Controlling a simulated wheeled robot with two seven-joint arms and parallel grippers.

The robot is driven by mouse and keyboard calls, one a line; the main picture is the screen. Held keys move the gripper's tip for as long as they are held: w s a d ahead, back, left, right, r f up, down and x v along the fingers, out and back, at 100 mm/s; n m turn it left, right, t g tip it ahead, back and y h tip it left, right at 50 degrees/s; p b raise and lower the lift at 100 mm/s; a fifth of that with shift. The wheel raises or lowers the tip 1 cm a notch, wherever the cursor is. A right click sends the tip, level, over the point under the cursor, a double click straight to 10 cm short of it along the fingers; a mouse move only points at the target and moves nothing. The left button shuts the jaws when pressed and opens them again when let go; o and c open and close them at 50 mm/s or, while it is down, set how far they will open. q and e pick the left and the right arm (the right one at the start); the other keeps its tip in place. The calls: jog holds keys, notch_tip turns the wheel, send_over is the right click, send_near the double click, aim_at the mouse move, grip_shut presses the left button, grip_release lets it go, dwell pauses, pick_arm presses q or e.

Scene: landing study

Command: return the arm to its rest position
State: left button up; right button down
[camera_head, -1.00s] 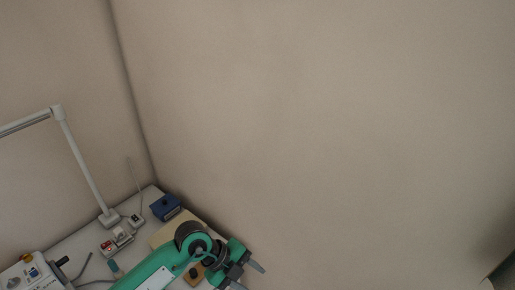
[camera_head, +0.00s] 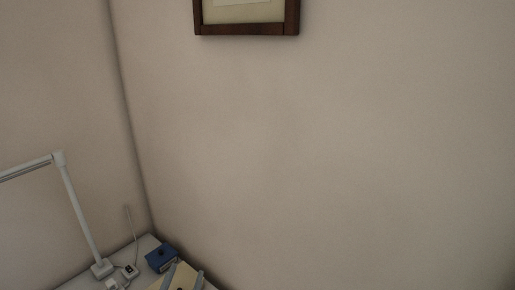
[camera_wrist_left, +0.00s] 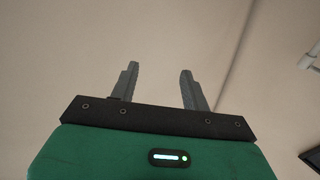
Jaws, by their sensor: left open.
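Behind the fingers there is only plain wall. The rest of the left arm is out of the head view. My right gripper is not in view.
The desk corner (camera_head: 139,247) holds a blue box (camera_head: 160,257), small white devices (camera_head: 130,271) and a white lamp (camera_head: 80,208) with a long arm. A dark-framed picture (camera_head: 246,29) hangs on the wall (camera_head: 330,150). The space before the wall is clear.

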pick_arm(q)
jog(key=s+a+f+n+g+y, duration=0.2)
jog(key=s+a+f+g, duration=0.2)
jog(key=f, duration=0.3)
jog(key=s+a+f+n+g+y, duration=0.2)
jog(key=s+a+f+g, duration=0.1)
jog(key=s+f+g, duration=0.3)
jog(key=s+f+m+g+h, duration=0.2)
jog(key=s+f+g, duration=0.5)
jog(key=s, duration=0.6)
notch_tip(320, 180, down, 33)
jog(key=s, duration=0.1)
jog(key=s+a+f+g, duration=0.1)
jog(key=s+a+f, duration=0.2)
jog(key=s+f, duration=1.4)
jog(key=shift+s+f, duration=0.4)
jog(key=shift+s, duration=0.4)
